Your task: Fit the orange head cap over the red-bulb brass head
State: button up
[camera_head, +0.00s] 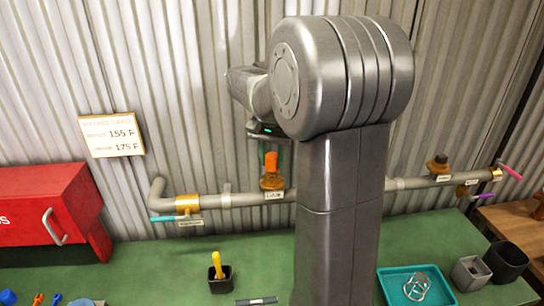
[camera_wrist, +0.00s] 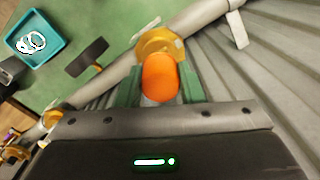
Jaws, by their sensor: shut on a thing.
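My gripper (camera_head: 270,150) is shut on the orange head cap (camera_head: 270,163), directly above the left brass head (camera_head: 271,183) on the grey pipe. In the wrist view the orange cap (camera_wrist: 158,78) sits between the green fingers of my gripper (camera_wrist: 160,88). The brass head (camera_wrist: 158,43) shows just beyond the cap. The cap's lower end meets or nearly meets the brass; I cannot tell whether it is seated. No red bulb is visible there. A second brass head (camera_head: 438,166) with a dark top stands farther right on the pipe.
The grey pipe (camera_head: 235,200) runs along a corrugated wall, with a teal lever (camera_head: 163,218) left and a pink lever (camera_head: 511,171) right. A red box (camera_head: 45,210), a dark cup with a yellow tool (camera_head: 220,283) and a teal tray (camera_head: 393,291) are on the green bench.

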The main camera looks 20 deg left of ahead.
jog(key=shift+f+b, duration=0.4)
jog(key=shift+f, duration=0.5)
jog(key=o, duration=1)
notch_tip(320, 180, up, 14)
jog(key=shift+f+b, duration=0.1)
jog(key=shift+b, duration=0.2)
jog(key=shift+f, duration=0.15)
notch_tip(320, 180, down, 13)
jog(key=shift+f+p, duration=0.2)
jog(key=shift+p, duration=0.2)
jog(key=shift+r, duration=0.25)
